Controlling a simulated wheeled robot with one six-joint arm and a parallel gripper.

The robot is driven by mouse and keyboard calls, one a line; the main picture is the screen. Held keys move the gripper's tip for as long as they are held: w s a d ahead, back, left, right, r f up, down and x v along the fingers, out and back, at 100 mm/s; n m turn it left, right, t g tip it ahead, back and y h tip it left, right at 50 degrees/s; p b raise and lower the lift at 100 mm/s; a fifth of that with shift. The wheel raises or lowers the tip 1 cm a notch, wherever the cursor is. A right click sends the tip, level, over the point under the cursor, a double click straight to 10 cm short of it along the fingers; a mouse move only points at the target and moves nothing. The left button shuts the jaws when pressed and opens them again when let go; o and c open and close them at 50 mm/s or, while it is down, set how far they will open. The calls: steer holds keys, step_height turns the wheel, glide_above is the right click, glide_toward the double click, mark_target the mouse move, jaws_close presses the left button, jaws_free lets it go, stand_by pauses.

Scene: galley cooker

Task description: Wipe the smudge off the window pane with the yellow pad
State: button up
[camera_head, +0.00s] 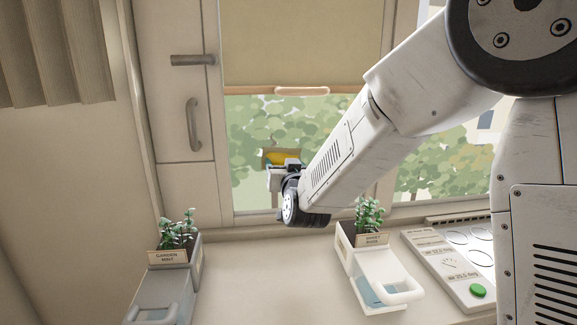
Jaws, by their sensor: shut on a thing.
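The yellow pad (282,158) shows in the head view as a small yellow strip at the end of my arm, in front of the window pane (258,115). My gripper (285,165) is shut on it; my wrist hides most of the jaws. The pad is close to the pane, but I cannot tell whether it touches. A brown patch shows beside the pad, and I cannot tell whether it is the smudge or part of the pad. Green foliage shows through the glass.
A tan blind (300,42) with a pale handle covers the upper window. Planters labelled Garden Mint (170,278) and Sweet Basil (375,265) stand below. A panel with a green button (478,291) is at right. Cupboard doors (178,100) are at left. Bare counter lies between the planters.

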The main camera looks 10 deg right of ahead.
steer(key=shift+a, duration=0.5)
steer(key=shift+d, duration=0.15)
steer(key=shift+s+d, duration=0.1)
steer(key=shift+d, duration=0.95)
steer(key=shift+a, duration=1.2)
steer(key=shift+d, duration=1.2)
steer(key=shift+a, duration=0.6)
